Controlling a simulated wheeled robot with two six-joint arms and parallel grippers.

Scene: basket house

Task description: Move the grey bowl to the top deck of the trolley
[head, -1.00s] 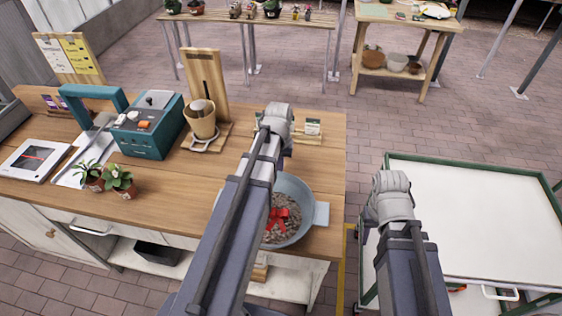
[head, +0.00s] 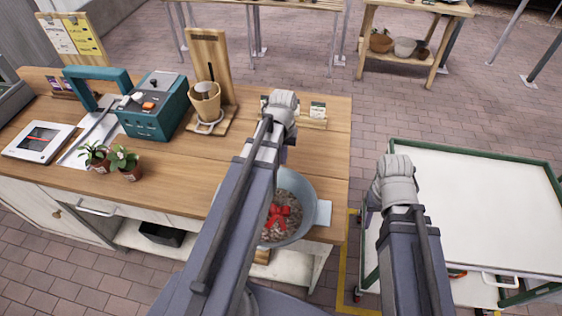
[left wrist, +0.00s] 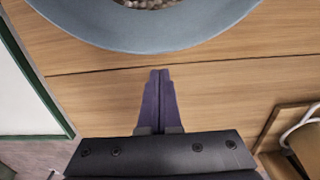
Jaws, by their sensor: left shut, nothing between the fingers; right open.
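The grey bowl (head: 303,186) is blue-grey, stands on the near right part of the wooden bench and holds brown grains and a red bow. My left arm covers its left part in the head view. In the left wrist view the bowl rim (left wrist: 150,38) is at the top. My left gripper (left wrist: 158,72) is shut and empty, with bare bench between its tips and the rim. The trolley's top deck (head: 480,205) is white, green-edged and empty, at the right. My right gripper (head: 373,197) is open beside the deck's left edge, mostly hidden by its wrist.
On the bench are a teal box (head: 155,107), a wooden stand (head: 208,60) with a tan pot (head: 205,100), small potted plants (head: 122,165) and a card holder (head: 312,120). A floor gap separates bench and trolley. Another table (head: 415,72) stands behind.

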